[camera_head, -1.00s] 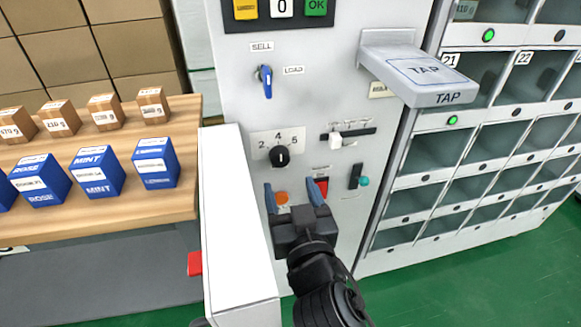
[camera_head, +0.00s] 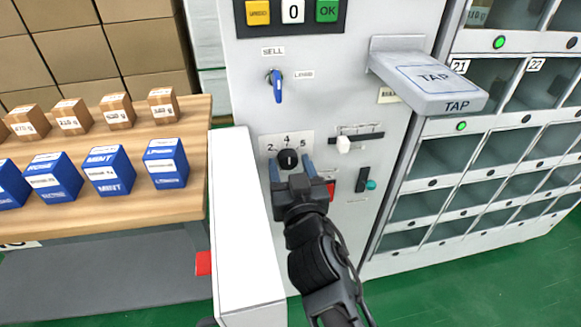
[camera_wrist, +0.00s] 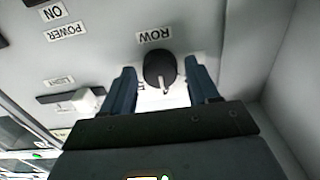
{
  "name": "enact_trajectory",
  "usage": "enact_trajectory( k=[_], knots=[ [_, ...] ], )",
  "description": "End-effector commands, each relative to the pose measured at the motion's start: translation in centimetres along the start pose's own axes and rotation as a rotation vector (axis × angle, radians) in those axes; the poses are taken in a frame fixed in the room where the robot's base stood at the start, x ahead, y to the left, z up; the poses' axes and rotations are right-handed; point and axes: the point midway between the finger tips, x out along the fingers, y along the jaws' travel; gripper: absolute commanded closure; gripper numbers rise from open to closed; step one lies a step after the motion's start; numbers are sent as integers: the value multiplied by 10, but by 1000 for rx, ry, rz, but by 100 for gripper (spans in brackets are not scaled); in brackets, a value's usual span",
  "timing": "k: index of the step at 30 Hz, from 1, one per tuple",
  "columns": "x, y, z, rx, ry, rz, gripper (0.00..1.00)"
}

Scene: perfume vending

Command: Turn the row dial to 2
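The row dial (camera_head: 288,160) is a round black knob on the grey machine panel, with a white scale plate (camera_head: 300,139) showing 2, 4 and 5 around it. In the wrist view the dial (camera_wrist: 159,68) sits under a "ROW" label (camera_wrist: 155,36), and a pale pointer mark shows on it. My gripper (camera_head: 292,168) is open, with one blue finger on each side of the dial. In the wrist view the fingers (camera_wrist: 163,90) stand apart from the knob, with gaps on both sides. The gripper hides the lower part of the scale.
Above the dial is the blue SELL/LOAD switch (camera_head: 276,86). A white slider (camera_head: 344,144) is close on the right, with a red switch (camera_head: 331,190) and a teal knob (camera_head: 371,184) below it. A TAP shelf (camera_head: 428,82) juts out at upper right. A white side panel (camera_head: 243,222) stands at left.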

Motion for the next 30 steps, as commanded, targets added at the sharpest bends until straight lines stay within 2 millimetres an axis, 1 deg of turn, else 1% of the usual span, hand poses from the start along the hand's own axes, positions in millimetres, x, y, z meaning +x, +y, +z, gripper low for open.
enact_trajectory(
  k=[1,2,14,15,23,30],
  knots=[
    [0,0,0,0,0,0,45],
    [0,0,0,0,0,0,48],
    [0,0,0,0,0,0,87],
    [0,0,0,0,0,0,88],
    [0,0,0,-33,0,-1,88],
    [0,0,0,-164,0,0,88]
  ],
)
